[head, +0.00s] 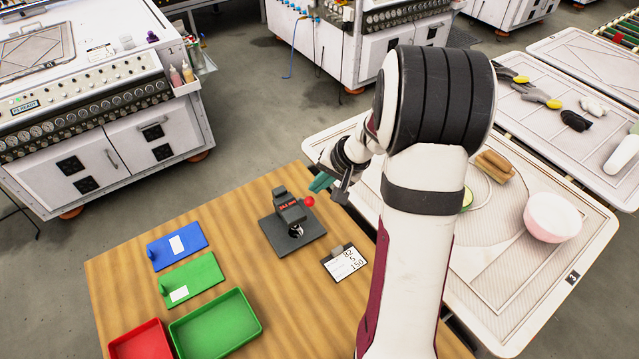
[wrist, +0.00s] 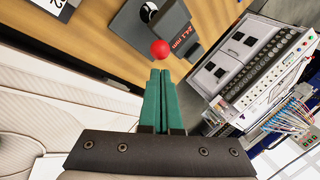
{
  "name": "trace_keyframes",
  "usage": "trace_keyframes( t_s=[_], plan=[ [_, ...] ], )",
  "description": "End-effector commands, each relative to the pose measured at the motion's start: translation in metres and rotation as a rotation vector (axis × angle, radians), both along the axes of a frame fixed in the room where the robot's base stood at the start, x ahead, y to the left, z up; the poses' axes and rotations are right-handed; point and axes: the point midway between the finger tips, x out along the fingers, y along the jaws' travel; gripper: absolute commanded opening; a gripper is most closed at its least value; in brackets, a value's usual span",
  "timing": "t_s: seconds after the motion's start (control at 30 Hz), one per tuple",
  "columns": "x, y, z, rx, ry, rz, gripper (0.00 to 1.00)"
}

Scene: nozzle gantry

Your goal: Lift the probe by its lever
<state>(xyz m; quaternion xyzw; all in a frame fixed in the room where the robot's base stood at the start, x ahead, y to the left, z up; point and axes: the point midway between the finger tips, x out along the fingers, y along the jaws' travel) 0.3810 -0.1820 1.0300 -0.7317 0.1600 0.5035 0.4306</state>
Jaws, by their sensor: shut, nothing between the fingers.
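A dark probe gauge (head: 289,207) with a small red display stands on a grey base plate (head: 280,236) on the wooden table. A red ball (head: 309,201) sits on its right side, apparently the lever's knob; the lever's rod is hard to make out. My gripper (head: 321,183), with green fingers, is just above and right of the ball in the head view. In the wrist view the fingers of my gripper (wrist: 160,75) are together and empty, with the red ball (wrist: 159,49) just beyond their tips. The gauge display (wrist: 177,38) shows red digits there. I cannot tell whether the tips touch the ball.
A card with numbers (head: 344,262) lies right of the gauge. Blue (head: 177,246) and green (head: 192,280) plates and green (head: 215,324) and red (head: 140,343) trays are at the left. A pink bowl (head: 553,217) stands on the white table.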

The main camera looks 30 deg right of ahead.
Motion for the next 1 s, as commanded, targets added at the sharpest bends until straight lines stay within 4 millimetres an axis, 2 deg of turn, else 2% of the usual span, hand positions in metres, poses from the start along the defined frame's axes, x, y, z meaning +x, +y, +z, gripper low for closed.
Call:
trace_keyframes(
  t_s=[0.27, 0.47, 0.5, 0.8, 1.0],
  plan=[
    [0.001, -0.002, 0.002, -0.001, -0.002, -0.001, 0.00],
    [0.009, -0.031, 0.020, -0.003, -0.004, -0.002, 0.00],
    [0.006, -0.037, 0.025, -0.002, -0.002, -0.004, 0.00],
    [-0.055, -0.049, 0.060, -0.002, -0.002, -0.004, 0.00],
    [-0.073, -0.053, 0.070, -0.001, 0.000, -0.001, 0.00]
  ],
)
